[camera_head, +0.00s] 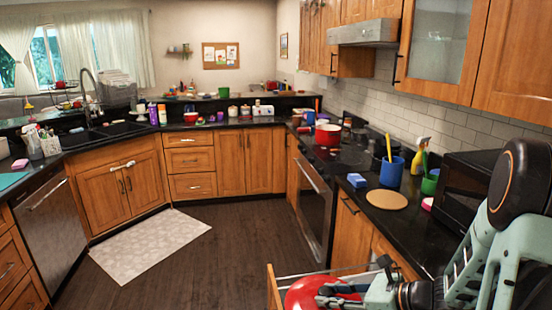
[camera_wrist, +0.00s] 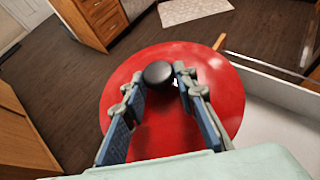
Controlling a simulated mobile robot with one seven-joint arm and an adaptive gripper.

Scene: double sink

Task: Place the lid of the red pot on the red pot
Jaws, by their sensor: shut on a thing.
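The red pot lid (camera_head: 303,291) is at the bottom of the head view, over the open drawer. In the wrist view the round red lid (camera_wrist: 217,92) lies under my fingers with its black knob (camera_wrist: 158,73) between the fingertips. My gripper (camera_wrist: 160,80) is shut on the lid by this knob; it also shows in the head view (camera_head: 338,291). The red pot (camera_head: 328,136) stands on the stove at the back right, well away from my gripper. Its inside is hard to make out.
An open drawer (camera_head: 273,290) is below the lid, its pale inside visible in the wrist view (camera_wrist: 275,128). The floor (camera_head: 225,255) is clear.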

